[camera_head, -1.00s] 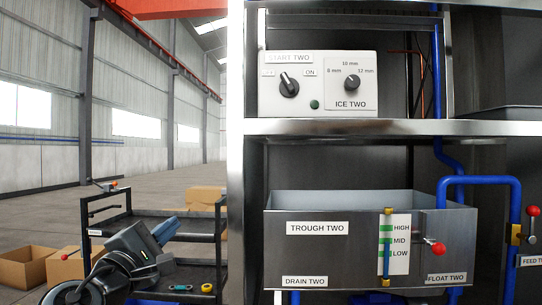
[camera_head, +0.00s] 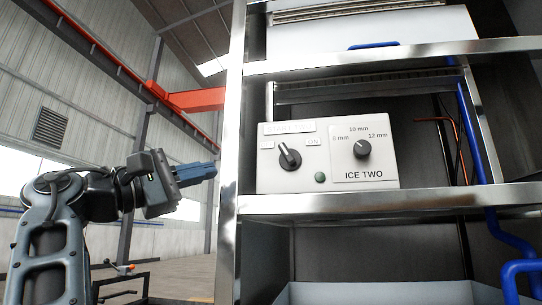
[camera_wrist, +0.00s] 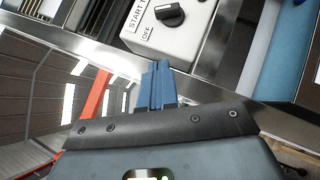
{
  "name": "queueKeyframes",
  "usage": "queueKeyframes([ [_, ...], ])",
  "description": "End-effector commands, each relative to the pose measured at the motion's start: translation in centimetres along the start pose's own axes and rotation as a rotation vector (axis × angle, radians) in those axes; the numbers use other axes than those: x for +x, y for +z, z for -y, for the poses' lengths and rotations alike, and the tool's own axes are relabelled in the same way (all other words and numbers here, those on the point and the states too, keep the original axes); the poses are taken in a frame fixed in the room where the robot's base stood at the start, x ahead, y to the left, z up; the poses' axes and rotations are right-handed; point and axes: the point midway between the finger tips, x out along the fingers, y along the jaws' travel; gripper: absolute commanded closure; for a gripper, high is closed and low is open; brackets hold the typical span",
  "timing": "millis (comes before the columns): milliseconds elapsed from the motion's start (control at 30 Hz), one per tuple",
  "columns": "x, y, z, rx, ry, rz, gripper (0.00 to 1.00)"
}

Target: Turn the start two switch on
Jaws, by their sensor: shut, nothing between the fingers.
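The start two switch (camera_head: 289,157) is a black rotary knob on the left of a white control panel (camera_head: 328,181). Its white pointer line tilts to the upper left, toward the small label on the left and away from the ON label (camera_head: 314,142). In the wrist view the knob (camera_wrist: 169,14) shows at the top, with START and OFF lettering beside it. My gripper (camera_head: 213,170) has blue fingers, shut and empty. It is left of the panel, outside the shelf frame and touching nothing that I can see. The fingers also show in the wrist view (camera_wrist: 158,68), pointing toward the panel.
A steel upright (camera_head: 229,150) stands between my gripper and the panel. Shelves lie above and below (camera_head: 400,202). Blue pipes (camera_head: 476,130) run at the right.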

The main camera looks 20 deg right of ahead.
Motion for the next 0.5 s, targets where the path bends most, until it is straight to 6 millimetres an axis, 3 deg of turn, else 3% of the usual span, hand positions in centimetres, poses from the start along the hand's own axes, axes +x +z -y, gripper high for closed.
queueKeyframes([
  [267,0.3,0.0,0.1,0.000,0.000,-0.001,1.00],
  [500,3.5,0.0,0.1,0.001,-0.001,0.000,1.00],
])
